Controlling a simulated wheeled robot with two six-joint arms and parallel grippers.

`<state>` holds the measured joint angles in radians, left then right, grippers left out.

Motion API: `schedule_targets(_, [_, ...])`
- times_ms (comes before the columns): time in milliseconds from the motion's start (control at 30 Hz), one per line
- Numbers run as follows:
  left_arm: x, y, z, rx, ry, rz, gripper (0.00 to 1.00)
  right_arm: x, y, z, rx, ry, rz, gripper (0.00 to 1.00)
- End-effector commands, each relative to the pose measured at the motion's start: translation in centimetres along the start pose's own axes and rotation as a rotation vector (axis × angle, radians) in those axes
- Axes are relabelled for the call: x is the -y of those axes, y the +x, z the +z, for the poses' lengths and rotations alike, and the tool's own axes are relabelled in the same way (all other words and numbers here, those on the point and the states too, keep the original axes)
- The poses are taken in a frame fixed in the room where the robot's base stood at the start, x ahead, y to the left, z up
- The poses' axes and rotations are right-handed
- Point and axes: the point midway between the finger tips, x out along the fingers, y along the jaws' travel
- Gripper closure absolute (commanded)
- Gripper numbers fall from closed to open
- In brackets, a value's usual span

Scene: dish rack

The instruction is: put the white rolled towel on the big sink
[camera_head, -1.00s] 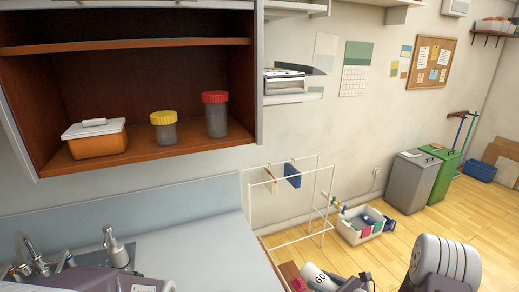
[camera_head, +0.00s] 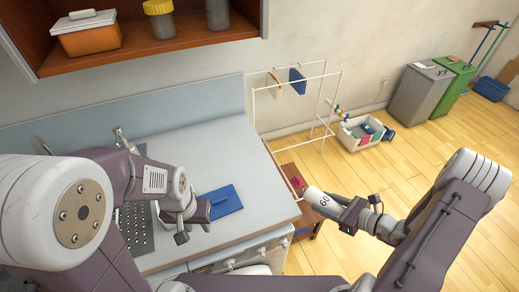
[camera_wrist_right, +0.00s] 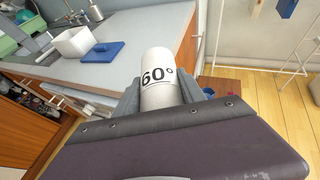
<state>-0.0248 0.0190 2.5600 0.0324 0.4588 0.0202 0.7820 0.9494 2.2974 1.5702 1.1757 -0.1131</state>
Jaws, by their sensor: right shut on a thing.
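The white rolled towel (camera_head: 322,202), a white cylinder marked 60°, is in my right gripper (camera_head: 340,208). It stands clear of the counter's right end in the head view. In the right wrist view the towel (camera_wrist_right: 160,78) sits upright between the two grey fingers (camera_wrist_right: 162,98), which are shut on it. My left gripper (camera_head: 185,228) is over the counter beside a flat blue object; its fingertips are not clear. The big sink is not clearly seen: my left arm covers much of that area, where a faucet (camera_head: 122,138) and a perforated grey metal surface (camera_head: 135,230) show.
The grey counter (camera_head: 205,150) holds the blue object (camera_head: 225,201); the right wrist view also shows a white box (camera_wrist_right: 73,43) there. A white drying rack (camera_head: 297,110) and a bin of bottles (camera_head: 362,132) stand beyond its right end. The open cabinet (camera_head: 150,50) hangs above.

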Motion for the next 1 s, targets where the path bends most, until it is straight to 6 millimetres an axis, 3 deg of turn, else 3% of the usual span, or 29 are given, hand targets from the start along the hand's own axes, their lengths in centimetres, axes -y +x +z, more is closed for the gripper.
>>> schedule_targets(67, [0.0, 0.0, 0.0, 0.000, 0.000, 0.000, 0.64, 2.1, 0.1, -0.1, 0.000, 0.027, -0.071, 0.99])
schedule_targets(200, [0.0, -0.1, 0.0, 0.000, 0.000, 0.000, 0.64, 5.2, 2.4, 1.5, 0.001, 0.058, -0.152, 0.99])
schedule_targets(367, [0.0, -0.1, 0.0, 0.000, 0.000, 0.000, 0.64, 6.3, 6.0, 4.7, 0.003, 0.061, -0.165, 0.99])
schedule_targets(533, [0.0, -0.2, 0.0, 0.000, 0.000, 0.000, 0.64, 4.7, 10.5, 8.7, 0.004, 0.039, -0.107, 0.99])
schedule_targets(700, [0.0, -0.2, 0.0, 0.000, 0.000, 0.000, 0.64, 1.2, 13.7, 11.4, 0.002, -0.001, -0.004, 0.99])
schedule_targets(833, [0.0, -0.2, 0.0, 0.000, 0.000, 0.000, 0.64, -0.8, 14.8, 12.1, 0.001, -0.020, 0.043, 0.99])
schedule_targets(1000, [0.0, -0.2, 0.0, 0.000, 0.000, 0.000, 0.64, -1.3, 15.1, 12.2, 0.001, -0.025, 0.056, 0.99])
